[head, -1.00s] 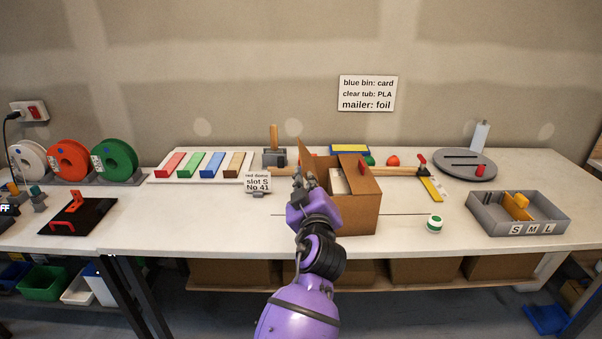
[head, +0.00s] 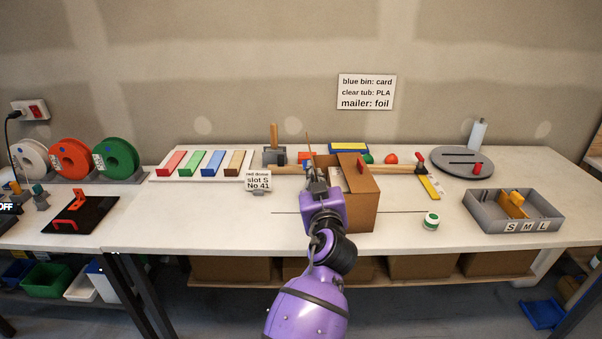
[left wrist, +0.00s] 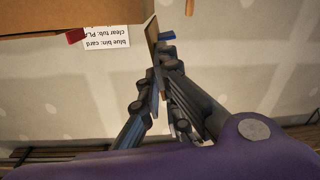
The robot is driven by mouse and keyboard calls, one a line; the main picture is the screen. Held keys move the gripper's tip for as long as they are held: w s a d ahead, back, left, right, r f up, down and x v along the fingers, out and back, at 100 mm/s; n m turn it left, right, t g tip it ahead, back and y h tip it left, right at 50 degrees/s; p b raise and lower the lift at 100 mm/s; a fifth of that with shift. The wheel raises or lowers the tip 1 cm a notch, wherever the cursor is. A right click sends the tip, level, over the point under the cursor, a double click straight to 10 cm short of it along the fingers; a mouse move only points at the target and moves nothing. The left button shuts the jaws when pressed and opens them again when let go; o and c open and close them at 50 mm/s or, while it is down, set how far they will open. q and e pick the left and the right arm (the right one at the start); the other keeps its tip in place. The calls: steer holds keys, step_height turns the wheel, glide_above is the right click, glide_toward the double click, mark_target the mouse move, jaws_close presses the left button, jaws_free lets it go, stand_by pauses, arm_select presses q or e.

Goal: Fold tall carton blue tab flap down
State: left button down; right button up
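My left gripper (head: 317,178) is at the carton's left side, against or very near the flap. In the left wrist view its fingers (left wrist: 160,68) come together at the tips. Whether the flap's edge is between them is hard to see. My right gripper is not in view.
A hammer (head: 274,150) and a label card (head: 258,181) are left of the carton. A green-white roll (head: 431,221) and a grey divided tray (head: 480,213) are to the right. A wooden bar with a red end (head: 405,169) lies behind.

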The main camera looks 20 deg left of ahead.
arm_select(q)
steer(key=d+m, duration=0.1)
steer(key=m, duration=0.1)
steer(key=d+m+p, duration=0.1)
steer(key=m, duration=0.1)
steer(key=shift+w+f, duration=0.1)
steer(key=shift+w, duration=0.25)
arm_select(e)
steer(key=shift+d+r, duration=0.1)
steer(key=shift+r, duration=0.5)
arm_select(q)
steer(key=shift+m, duration=0.3)
steer(key=shift+w+d+f+m+p, duration=0.2)
steer(key=shift+d+m, duration=0.25)
steer(key=shift+m, duration=0.65)
steer(key=shift+w+d+f+m+p, duration=0.2)
steer(key=shift+d+m, duration=0.25)
steer(key=shift+m, duration=0.65)
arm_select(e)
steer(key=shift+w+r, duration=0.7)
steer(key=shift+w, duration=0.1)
